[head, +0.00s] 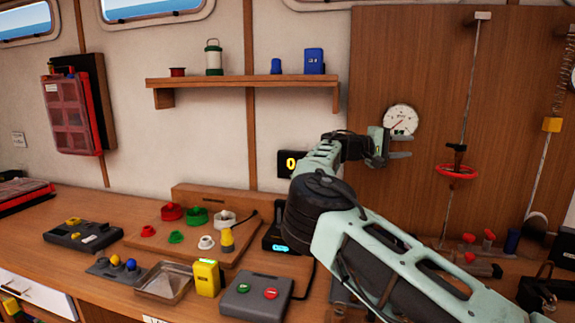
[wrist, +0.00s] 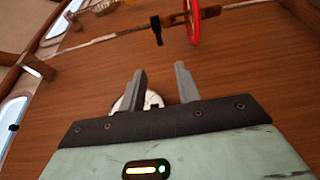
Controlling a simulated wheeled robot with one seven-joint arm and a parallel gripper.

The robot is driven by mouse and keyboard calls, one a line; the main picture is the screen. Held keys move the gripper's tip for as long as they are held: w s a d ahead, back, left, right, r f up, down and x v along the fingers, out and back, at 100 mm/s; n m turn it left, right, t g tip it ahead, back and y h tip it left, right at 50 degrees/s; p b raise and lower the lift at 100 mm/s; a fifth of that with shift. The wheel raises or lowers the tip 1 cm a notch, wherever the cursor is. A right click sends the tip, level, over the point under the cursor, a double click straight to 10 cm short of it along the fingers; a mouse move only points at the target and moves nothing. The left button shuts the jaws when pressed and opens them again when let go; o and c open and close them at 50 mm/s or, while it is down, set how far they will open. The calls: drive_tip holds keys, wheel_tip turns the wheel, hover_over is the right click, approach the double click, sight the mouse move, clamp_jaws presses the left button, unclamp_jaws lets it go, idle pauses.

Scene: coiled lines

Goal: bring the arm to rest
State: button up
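My gripper (head: 396,149) is at the end of my raised arm, above the bench and in front of the wood panel. In the wrist view its two fingers (wrist: 160,88) stand apart with nothing between them. A round white gauge (wrist: 153,101) shows partly behind the fingers. In the head view the gauge (head: 400,121) is on the panel just above the gripper.
A rod with a red ring (head: 457,171) hangs right of the gripper. A shelf (head: 245,82) with small items is at the upper left. The bench (head: 90,283) holds a yellow box (head: 206,278), a metal tray (head: 163,282) and a grey button box (head: 257,297).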

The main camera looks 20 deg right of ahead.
drive_tip(key=s+d+f+y, duration=0.1)
drive_tip(key=s+f+y, duration=0.6)
drive_tip(key=f, duration=0.5)
drive_tip(key=s+a+f+n+t+y, duration=0.1)
drive_tip(key=s+a+f+y, duration=0.25)
drive_tip(key=a, duration=0.35)
drive_tip(key=s+a+f+y, duration=0.2)
drive_tip(key=a+f, duration=0.3)
drive_tip(key=a, duration=0.1)
drive_tip(key=s+a+r+n+t+y, duration=0.1)
drive_tip(key=s+a+n+y, duration=0.1)
drive_tip(key=s+a, duration=0.7)
drive_tip(key=s+a+r+n+y, duration=0.1)
drive_tip(key=s+a+n+y, duration=0.2)
drive_tip(key=a, duration=0.9)
drive_tip(key=s+a+r+n, duration=0.1)
drive_tip(key=s+a, duration=0.2)
drive_tip(key=s, duration=0.6)
drive_tip(key=s+a+r+n+t, duration=0.1)
drive_tip(key=s+a, duration=0.3)
drive_tip(key=s, duration=0.5)
drive_tip(key=shift+s+a+r+n+y, duration=0.3)
drive_tip(key=shift+s+r+n+y, duration=0.15)
drive_tip(key=shift+n, duration=0.35)
